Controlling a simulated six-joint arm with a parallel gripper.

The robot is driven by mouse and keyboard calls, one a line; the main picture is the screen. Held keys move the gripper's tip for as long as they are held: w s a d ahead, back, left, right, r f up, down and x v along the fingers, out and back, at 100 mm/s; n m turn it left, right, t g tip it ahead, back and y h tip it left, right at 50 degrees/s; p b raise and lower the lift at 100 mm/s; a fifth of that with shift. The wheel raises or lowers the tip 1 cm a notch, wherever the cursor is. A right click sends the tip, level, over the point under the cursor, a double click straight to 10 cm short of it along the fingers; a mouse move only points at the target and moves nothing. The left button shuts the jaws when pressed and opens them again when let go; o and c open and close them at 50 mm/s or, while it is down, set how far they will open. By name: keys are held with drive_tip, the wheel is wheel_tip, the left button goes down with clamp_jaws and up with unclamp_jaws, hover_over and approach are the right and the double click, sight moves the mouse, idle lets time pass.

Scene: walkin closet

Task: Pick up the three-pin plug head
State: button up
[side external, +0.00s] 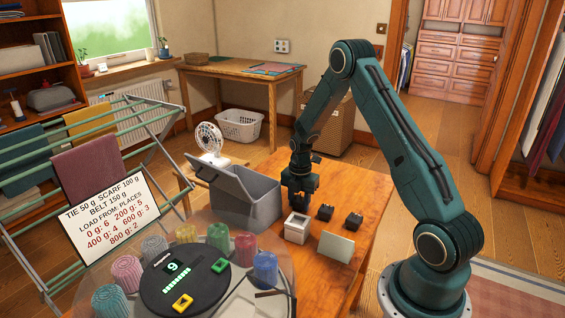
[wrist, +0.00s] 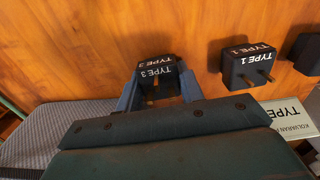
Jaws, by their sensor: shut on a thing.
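My gripper (side external: 300,203) points down over the wooden table. In the wrist view my gripper (wrist: 160,88) is shut on a black plug head marked TYPE 3 (wrist: 157,68), with one finger on each side of it. Metal pins show on its near side, but I cannot count them clearly. I cannot tell whether it touches the table. A black plug head marked TYPE 1 (wrist: 249,65) with two pins stands to its right. Another black plug head (wrist: 308,52) is cut off at the right edge. The two free plug heads (side external: 325,212) (side external: 354,220) also show in the side view.
A white open box (side external: 297,229) stands just in front of my gripper. A pale card (side external: 336,248) stands right of it. A grey lidded bin (side external: 262,212) is close on the left. A round stand (side external: 215,300) with coloured rolls is at the front left.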

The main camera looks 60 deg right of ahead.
sight(299, 195)
drive_tip(key=shift+c, duration=0.2)
wheel_tip(299, 195, up, 20)
idle(0.7)
idle(0.5)
drive_tip(key=s+a+f, duration=0.5)
drive_tip(key=a+f, duration=0.2)
drive_tip(key=a, duration=0.4)
drive_tip(key=shift+s+a+f, duration=0.3)
drive_tip(key=shift+f, duration=0.1)
drive_tip(key=shift+f, duration=0.1)
drive_tip(key=shift+f, duration=2.2)
drive_tip(key=shift+f, duration=0.8)
idle(1.1)
